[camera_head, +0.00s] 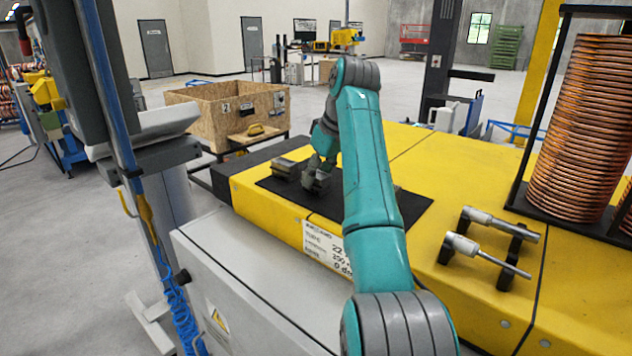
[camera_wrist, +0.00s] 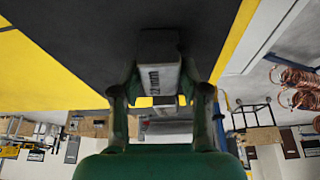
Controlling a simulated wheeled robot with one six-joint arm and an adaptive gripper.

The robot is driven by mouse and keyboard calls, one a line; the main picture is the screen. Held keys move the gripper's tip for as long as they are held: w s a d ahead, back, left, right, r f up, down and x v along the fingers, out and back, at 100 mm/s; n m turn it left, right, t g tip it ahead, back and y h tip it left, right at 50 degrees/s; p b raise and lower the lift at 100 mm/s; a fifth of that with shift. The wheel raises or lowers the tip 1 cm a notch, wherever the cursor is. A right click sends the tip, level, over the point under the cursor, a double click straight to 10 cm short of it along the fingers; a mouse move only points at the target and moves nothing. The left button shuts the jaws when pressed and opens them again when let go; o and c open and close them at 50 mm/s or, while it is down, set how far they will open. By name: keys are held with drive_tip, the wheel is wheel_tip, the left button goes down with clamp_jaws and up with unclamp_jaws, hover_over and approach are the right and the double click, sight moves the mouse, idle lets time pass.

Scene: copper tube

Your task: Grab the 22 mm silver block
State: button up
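The silver block (camera_wrist: 160,78) is a grey metal piece with a dark printed label that seems to read 22 mm, turned sideways in the wrist view. My gripper (camera_wrist: 160,85) has one finger on each side of it, and the fingertips appear to press on its sides with no clear gap. In the head view my gripper (camera_head: 318,180) reaches down to the black mat, and its fingers partly hide the block. I cannot tell whether the block touches the mat. Another grey block (camera_head: 287,168) sits just left of my gripper.
The black mat (camera_head: 392,207) lies on a yellow bench (camera_head: 440,165). Two silver tools (camera_head: 485,255) rest on black holders at the right. Copper coils (camera_head: 580,130) stand behind them. A wooden crate (camera_head: 205,110) is beyond the bench at the left.

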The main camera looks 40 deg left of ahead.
clamp_jaws()
drive_tip(key=shift+r, duration=0.1)
drive_tip(key=shift+r, duration=0.1)
